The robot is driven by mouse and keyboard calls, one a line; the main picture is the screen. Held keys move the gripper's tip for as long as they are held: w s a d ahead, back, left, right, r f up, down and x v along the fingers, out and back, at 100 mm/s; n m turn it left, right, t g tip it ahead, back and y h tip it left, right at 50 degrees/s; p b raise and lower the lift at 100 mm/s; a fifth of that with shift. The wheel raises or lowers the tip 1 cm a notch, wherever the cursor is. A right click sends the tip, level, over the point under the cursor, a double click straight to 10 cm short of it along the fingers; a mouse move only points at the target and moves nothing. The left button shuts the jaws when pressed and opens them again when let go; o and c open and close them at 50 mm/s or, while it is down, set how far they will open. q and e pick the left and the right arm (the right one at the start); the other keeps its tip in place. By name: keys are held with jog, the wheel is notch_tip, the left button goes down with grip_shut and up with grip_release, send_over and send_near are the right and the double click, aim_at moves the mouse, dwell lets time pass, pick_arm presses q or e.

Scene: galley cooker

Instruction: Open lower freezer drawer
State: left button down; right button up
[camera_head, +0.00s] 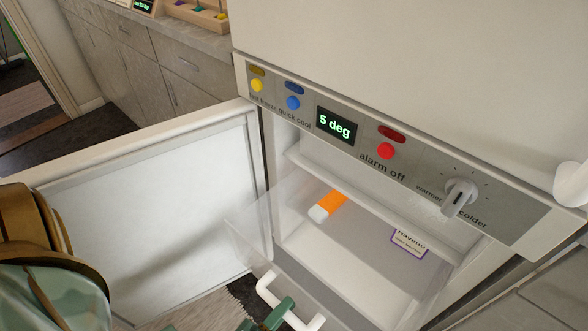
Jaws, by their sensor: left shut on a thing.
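The freezer compartment (440,258) stands open, its white door (150,205) swung out to the left. A clear drawer front (262,232) shows inside it. A white bar handle (265,287) is at the bottom of the view; I cannot tell for sure which drawer it belongs to. My left gripper (275,316) has its green fingers shut on this handle. Most of the gripper is cut off by the bottom edge. My right gripper is out of view.
An orange and white item (328,205) and a labelled packet (408,241) lie inside the freezer. The control panel (350,143) above reads 5 deg and has a knob (459,195). Grey cabinets (165,75) stand behind the open door.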

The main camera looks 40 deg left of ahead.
pick_arm(q)
jog(key=shift+s, duration=0.85)
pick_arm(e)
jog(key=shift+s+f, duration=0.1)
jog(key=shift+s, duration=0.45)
pick_arm(q)
jog(key=c, duration=1.3)
grip_release()
jog(key=shift+c, duration=0.2)
